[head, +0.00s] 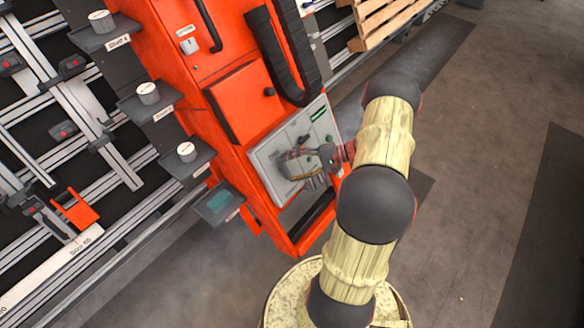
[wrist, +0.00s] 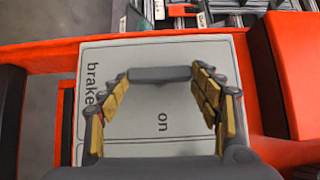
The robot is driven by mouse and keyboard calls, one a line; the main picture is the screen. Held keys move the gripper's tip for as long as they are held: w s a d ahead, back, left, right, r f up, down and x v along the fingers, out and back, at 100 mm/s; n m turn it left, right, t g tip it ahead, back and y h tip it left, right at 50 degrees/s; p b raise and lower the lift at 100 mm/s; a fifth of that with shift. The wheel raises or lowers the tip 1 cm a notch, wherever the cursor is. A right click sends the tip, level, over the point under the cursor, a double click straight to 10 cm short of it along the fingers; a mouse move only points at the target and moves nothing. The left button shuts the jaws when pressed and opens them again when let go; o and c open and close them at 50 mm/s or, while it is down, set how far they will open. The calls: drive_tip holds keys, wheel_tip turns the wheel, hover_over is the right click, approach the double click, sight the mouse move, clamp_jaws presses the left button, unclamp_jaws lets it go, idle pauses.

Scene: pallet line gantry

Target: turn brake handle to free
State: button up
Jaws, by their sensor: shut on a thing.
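The grey control panel (head: 262,160) is set in the front of the orange cabinet. It also fills the middle of the wrist view (wrist: 150,130), with the printed words "brake" and "on". My gripper (head: 297,163) is at this panel. In the wrist view my gripper (wrist: 160,82) has its yellow-padded fingers either side of a dark grey bar, the brake handle (wrist: 160,73), and is shut on it. The handle lies across the picture, above the word "on". In the head view my gripper mostly hides the handle. Any "free" marking is not readable.
The orange cabinet (head: 228,100) carries a thick black hose (head: 275,60). Small grey shelves with round weights (head: 148,93) stand to its left, beside a metal rail frame. A wooden pallet (head: 385,20) lies at the back. The floor at right is clear.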

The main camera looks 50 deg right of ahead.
drive_tip(key=o, duration=1.2)
drive_tip(key=shift+c, duration=0.2)
drive_tip(key=shift+s+d, duration=0.1)
drive_tip(key=v, duration=1.1)
drive_tip(key=shift+s+d, duration=0.25)
drive_tip(key=shift+d, duration=0.05)
drive_tip(key=shift+r, duration=0.1)
